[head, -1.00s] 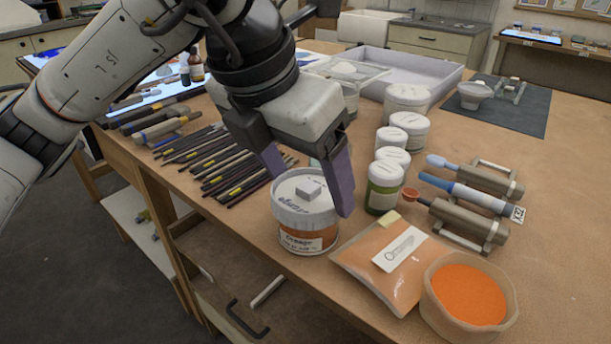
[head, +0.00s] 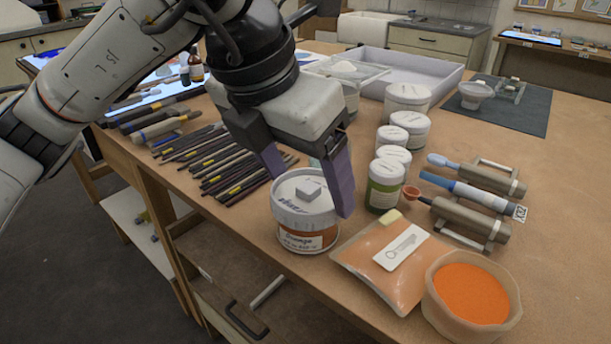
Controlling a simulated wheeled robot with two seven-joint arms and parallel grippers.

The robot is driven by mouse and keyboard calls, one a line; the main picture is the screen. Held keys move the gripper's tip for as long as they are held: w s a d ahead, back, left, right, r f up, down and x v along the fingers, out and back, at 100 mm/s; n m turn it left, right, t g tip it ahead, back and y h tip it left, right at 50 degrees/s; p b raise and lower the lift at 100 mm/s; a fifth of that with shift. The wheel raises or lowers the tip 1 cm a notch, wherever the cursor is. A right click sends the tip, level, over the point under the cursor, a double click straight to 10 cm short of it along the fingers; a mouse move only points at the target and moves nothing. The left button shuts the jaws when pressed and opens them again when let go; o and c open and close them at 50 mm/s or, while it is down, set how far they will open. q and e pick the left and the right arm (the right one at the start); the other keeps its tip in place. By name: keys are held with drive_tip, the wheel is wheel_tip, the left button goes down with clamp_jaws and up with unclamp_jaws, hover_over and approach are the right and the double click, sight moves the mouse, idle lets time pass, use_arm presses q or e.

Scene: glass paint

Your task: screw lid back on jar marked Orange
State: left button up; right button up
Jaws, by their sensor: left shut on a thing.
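The jar marked Orange (head: 308,241) stands upright near the table's front edge, with orange contents and a paper label. The far-left part of the rim is partly hidden by a finger. My right gripper is not in view.
An orange powder bag (head: 375,285) and a bowl of orange powder (head: 470,293) lie right of the jar. A green jar (head: 384,186) and several white-lidded jars stand behind it. Dark glass rods (head: 220,165) lie to the left. Tools rest on holders (head: 470,222) at right.

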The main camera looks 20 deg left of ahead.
use_arm(q)
drive_tip(key=shift+f, duration=0.1)
idle(0.4)
drive_tip(key=shift+f+m+b, duration=0.1)
drive_tip(key=shift+m+b, duration=0.25)
drive_tip(key=shift+m, duration=0.05)
drive_tip(key=m+h, duration=0.1)
drive_tip(key=m, duration=0.1)
drive_tip(key=shift+a+m+g, duration=0.1)
drive_tip(key=shift+m+g, duration=0.2)
drive_tip(key=shift+g, duration=0.1)
drive_tip(key=shift+m+h, duration=0.4)
drive_tip(key=shift+m, duration=0.5)
drive_tip(key=shift+m+g, duration=0.5)
drive_tip(key=shift+m, duration=0.3)
drive_tip(key=m+g, duration=0.1)
drive_tip(key=m, duration=0.2)
drive_tip(key=shift+w+h, duration=0.1)
drive_tip(key=shift+h, duration=0.3)
drive_tip(key=shift+m+p, duration=0.35)
drive_tip(key=shift+m, duration=0.05)
